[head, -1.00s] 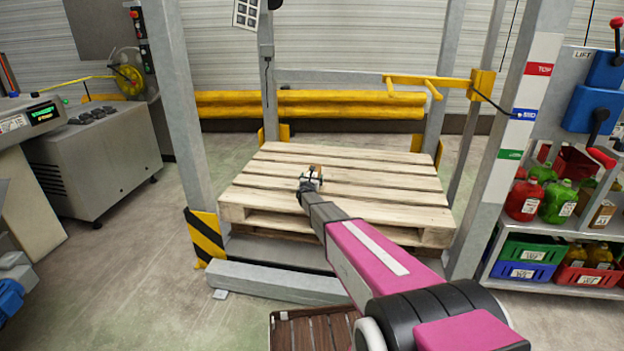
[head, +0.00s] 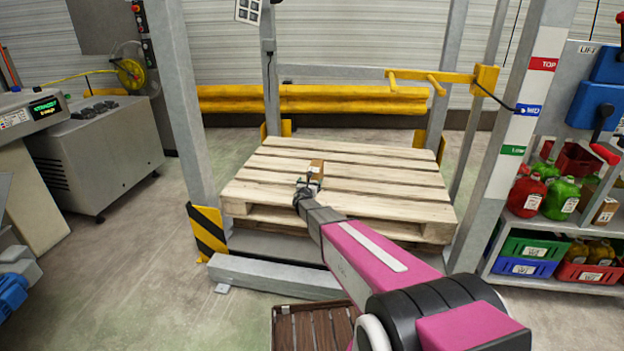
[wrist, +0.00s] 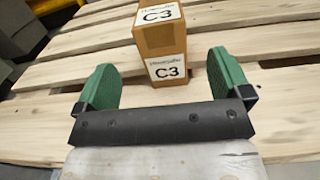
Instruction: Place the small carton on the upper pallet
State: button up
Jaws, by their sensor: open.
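The small carton (wrist: 161,50) is brown with white "C3" labels and stands upright on the pallet in the wrist view. In the head view the carton (head: 316,169) shows just beyond my gripper (head: 308,187). The pallet (head: 365,173) is pale wood slats, stacked over another layer of wood. My gripper (wrist: 165,85) has green finger pads, spread wide with a gap on both sides of the carton. The carton stands ahead of and between the fingers, apart from both. Its base shows on the slats.
Grey lift posts (head: 183,120) frame the pallet, with a yellow-black guard at the left. A yellow bar (head: 435,76) is at the back right. A shelf (head: 560,281) with bottles and crates stands right. A brown slatted crate (head: 312,326) sits at the front.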

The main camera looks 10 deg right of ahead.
jog(key=s+d+r+m+g+h, duration=0.2)
jog(key=s+d+m+g, duration=0.45)
jog(key=s+m, duration=0.55)
jog(key=s+d+r+m+g+h, duration=0.2)
jog(key=s+d+m+g, duration=0.45)
jog(key=s, duration=0.75)
jog(key=s+a+m+g+y, duration=0.1)
jog(key=s+a+m+y, duration=0.1)
jog(key=s, duration=0.5)
jog(key=s+a+m+g+y, duration=0.1)
jog(key=s+a+m+y, duration=0.2)
jog(key=s+m, duration=0.3)
jog(key=s+a+r+m+g+y, duration=0.1)
jog(key=s+a+m+g+y, duration=0.1)
jog(key=s+m+y, duration=0.2)
jog(key=s+m, duration=0.2)
jog(key=s, duration=0.1)
jog(key=shift+s+a+y, duration=0.3)
jog(key=shift+a, duration=0.05)
